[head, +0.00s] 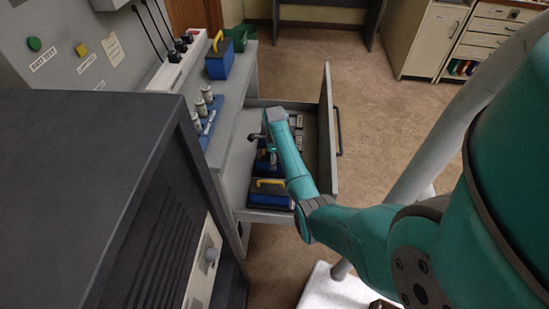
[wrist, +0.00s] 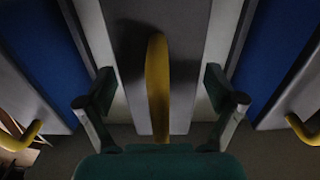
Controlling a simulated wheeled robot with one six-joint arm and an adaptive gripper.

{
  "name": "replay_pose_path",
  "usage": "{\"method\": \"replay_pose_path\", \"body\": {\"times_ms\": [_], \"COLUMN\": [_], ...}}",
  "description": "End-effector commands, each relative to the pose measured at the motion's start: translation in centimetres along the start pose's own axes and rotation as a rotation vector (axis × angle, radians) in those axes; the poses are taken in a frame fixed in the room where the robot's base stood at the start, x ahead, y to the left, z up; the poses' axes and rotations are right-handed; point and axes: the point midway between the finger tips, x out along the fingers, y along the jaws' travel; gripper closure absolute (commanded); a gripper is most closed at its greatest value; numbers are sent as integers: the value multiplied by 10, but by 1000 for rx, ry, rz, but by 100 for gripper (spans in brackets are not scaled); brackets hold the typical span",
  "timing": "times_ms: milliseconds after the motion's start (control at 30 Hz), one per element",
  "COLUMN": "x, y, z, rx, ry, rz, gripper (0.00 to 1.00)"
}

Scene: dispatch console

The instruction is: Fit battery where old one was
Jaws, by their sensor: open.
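In the head view a blue battery with a yellow handle (head: 268,195) sits near the front end of the open drawer (head: 325,150). Another blue battery with a yellow handle (head: 218,66) stands on the console ledge. My gripper (wrist: 160,82) is open, its two fingers apart on either side of a yellow handle (wrist: 157,95) on a dark-topped unit. Blue units (wrist: 40,35) (wrist: 280,50) with yellow handles lie to both sides in the wrist view. In the head view my wrist hides part of the drawer and what lies under it, so finger contact cannot be told there.
Small dark items (head: 298,122) lie at the drawer's far end. A blue rack with grey cylinders (head: 205,100) and a green bin (head: 240,36) are on the ledge. A dark cabinet (head: 90,180) fills the left foreground. Open floor (head: 370,110) lies right of the drawer.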

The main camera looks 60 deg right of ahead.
Motion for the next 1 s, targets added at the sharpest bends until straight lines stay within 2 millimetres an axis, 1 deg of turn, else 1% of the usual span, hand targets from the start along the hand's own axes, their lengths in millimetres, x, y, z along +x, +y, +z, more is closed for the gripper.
{"method": "replay_pose_path", "body": {"times_ms": [67, 167, 267, 500, 600, 700, 800, 1000], "x": [-4, -15, -33, -82, -98, -110, -118, -122], "y": [0, -1, -1, -1, 0, 0, 0, 0], "z": [0, 0, 0, 0, 0, 0, 0, 0], "rx": [0, 0, 0, 0, 0, 0, 0, 0], "ry": [0, -1, -1, -2, -1, -1, -1, 0], "rz": [-1, -3, -3, -4, -3, -1, -1, 0], "gripper": [8, 8, 8, 8, 8, 8, 8, 8]}}
